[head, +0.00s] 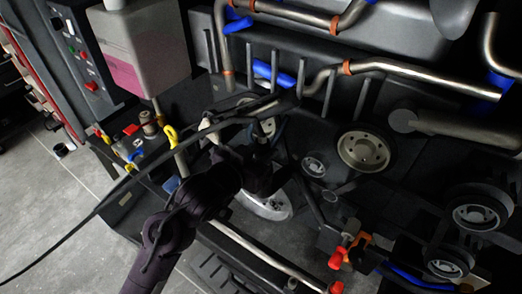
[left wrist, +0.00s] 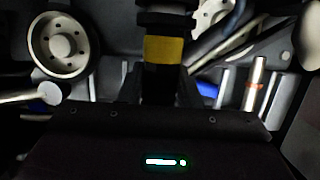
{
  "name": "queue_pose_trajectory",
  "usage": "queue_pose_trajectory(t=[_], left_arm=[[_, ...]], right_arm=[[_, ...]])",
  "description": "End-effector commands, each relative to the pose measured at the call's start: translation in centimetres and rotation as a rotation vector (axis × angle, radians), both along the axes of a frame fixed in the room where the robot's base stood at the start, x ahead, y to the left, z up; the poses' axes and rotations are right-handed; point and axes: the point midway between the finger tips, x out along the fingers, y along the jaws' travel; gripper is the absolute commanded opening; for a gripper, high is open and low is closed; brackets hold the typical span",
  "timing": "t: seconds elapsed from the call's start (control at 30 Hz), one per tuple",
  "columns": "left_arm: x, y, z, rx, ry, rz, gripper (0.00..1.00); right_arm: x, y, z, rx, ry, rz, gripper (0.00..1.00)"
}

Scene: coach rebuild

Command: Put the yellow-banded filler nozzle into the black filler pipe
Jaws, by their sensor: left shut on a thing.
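My left gripper (head: 266,178) reaches in from the lower left in the head view, among the dark machinery. In the left wrist view it is shut on the dark filler nozzle, whose yellow band (left wrist: 163,50) shows just beyond the fingers (left wrist: 165,92). The nozzle runs up out of the top of that view, so its tip is hidden. In the head view the nozzle cannot be told apart from the dark gripper and parts around it. I cannot make out the black filler pipe with certainty in either view. My right gripper is not in view.
A thin black hose (head: 95,208) crosses the head view from lower left towards the engine. Pulley wheels (head: 363,149), metal pipes (head: 430,78) and upright rods crowd the bay. A pink-filled tank (head: 150,60) hangs at upper left. Red-and-orange valves (head: 350,248) sit lower right. Grey floor (head: 60,215) is open at left.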

Motion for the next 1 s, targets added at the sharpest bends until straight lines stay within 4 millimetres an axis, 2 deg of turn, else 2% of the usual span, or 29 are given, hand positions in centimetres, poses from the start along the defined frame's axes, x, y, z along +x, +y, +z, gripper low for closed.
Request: queue_pose_trajectory(t=[0.73, 0.77, 0.93, 1.0], left_arm=[[-0.1, 0.0, -1.4, 0.003, 0.004, -0.001, 0.00], [-0.1, 0.0, -1.4, 0.003, 0.005, -0.001, 0.34], [0.0, 0.0, -1.4, 0.002, 0.003, -0.001, 0.56], [0.0, 0.0, -1.3, 0.002, 0.002, 0.000, 0.56]], right_arm=[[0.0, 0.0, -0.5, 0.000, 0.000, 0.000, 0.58], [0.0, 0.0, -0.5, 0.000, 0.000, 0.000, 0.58], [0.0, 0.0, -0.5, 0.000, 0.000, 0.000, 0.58], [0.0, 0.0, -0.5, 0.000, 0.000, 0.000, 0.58]])
